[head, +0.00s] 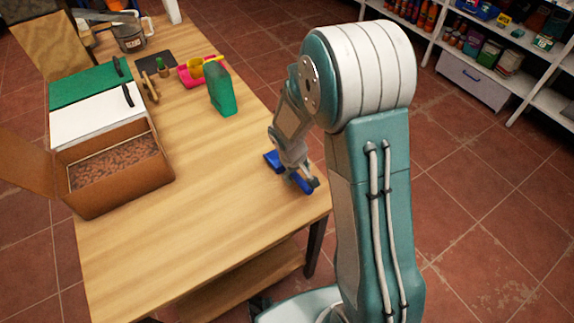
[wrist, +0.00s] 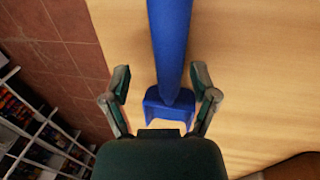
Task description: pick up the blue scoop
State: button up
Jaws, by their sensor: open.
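The blue scoop (head: 272,157) lies on the wooden table near its right edge, partly hidden by my gripper (head: 302,180). In the wrist view the scoop (wrist: 169,45) runs from the top edge down to a wider blue end between my fingers. My gripper (wrist: 160,88) is open, with one finger on each side of the scoop. Both fingers look apart from it. I cannot tell how high the gripper is above the table.
A green container (head: 222,92) stands behind the scoop on the table (head: 200,160). A pink tray (head: 187,76) with a yellow item lies farther back. An open cardboard box (head: 160,185) of brown pieces stands at left. Bare tabletop lies between box and scoop.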

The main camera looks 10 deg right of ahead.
jog(key=shift+f, duration=0.45)
jog(key=shift+a, duration=0.6)
jog(key=shift+d, duration=0.15)
jog(key=c, duration=1)
jog(key=shift+d, duration=0.25)
grip_shut()
jog(key=shift+a, duration=0.1)
jog(key=shift+a+r, duration=0.15)
jog(key=shift+r, duration=0.45)
jog(key=s+a+r, duration=0.4)
jog(key=s+r, duration=0.7)
jog(key=s, duration=0.2)
jog(key=shift+s+r, duration=0.2)
jog(key=shift+r, duration=0.15)
